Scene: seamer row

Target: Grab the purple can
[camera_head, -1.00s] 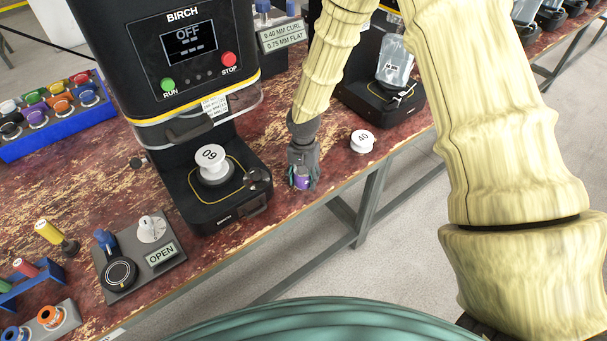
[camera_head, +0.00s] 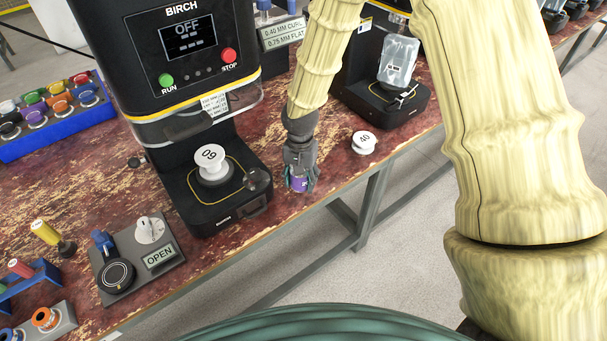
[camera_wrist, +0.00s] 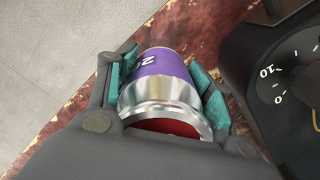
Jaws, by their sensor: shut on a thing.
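The purple can (camera_head: 299,184) is at the front edge of the worn red bench, just right of the black BIRCH machine's base. In the wrist view the can (camera_wrist: 163,68) shows a purple band with part of a number, a silver metal end and some red inside its rim. My gripper (camera_head: 300,178) is shut on the can, with teal finger pads (camera_wrist: 165,82) on both sides of it. I cannot tell whether the can touches the bench.
The BIRCH machine (camera_head: 182,60) stands close left, its display reading OFF, with a spool marked 60 or 09 (camera_head: 210,158) on its base. A white spool marked 40 (camera_head: 363,142) stands close right. A control panel labelled OPEN (camera_head: 137,258) is at lower left. The bench's front edge is near.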

